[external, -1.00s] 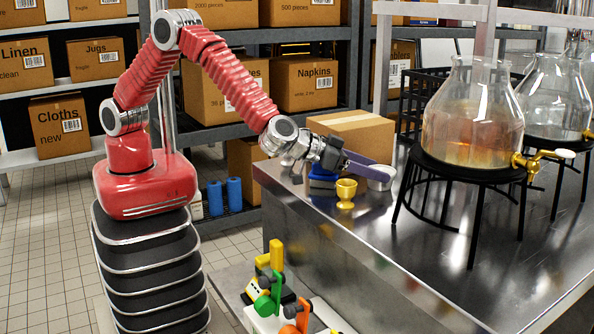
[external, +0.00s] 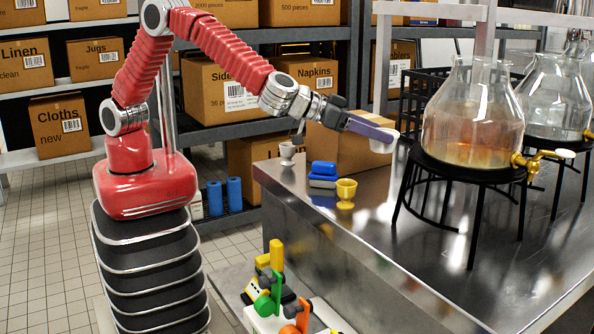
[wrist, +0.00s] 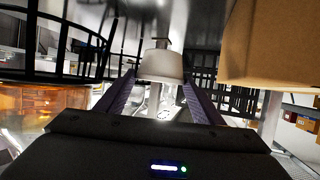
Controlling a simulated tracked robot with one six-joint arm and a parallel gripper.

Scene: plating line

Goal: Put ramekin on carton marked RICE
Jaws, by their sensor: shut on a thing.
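A white ramekin (external: 384,142) is held between the jaws of my gripper (external: 376,134), above the steel table. In the wrist view the ramekin (wrist: 160,66) sits between the purple fingers of my gripper (wrist: 158,88). A plain brown carton (external: 345,152) stands on the table just behind and below my gripper, partly hidden by it. In the wrist view a carton (wrist: 272,45) fills the upper right. No RICE marking can be read on the sides that I see.
A yellow egg cup (external: 346,193), a blue object (external: 323,174) and a white cup (external: 287,152) stand at the table's near left. A glass flask (external: 470,125) on a black stand is close right of the ramekin. A black crate stands behind.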

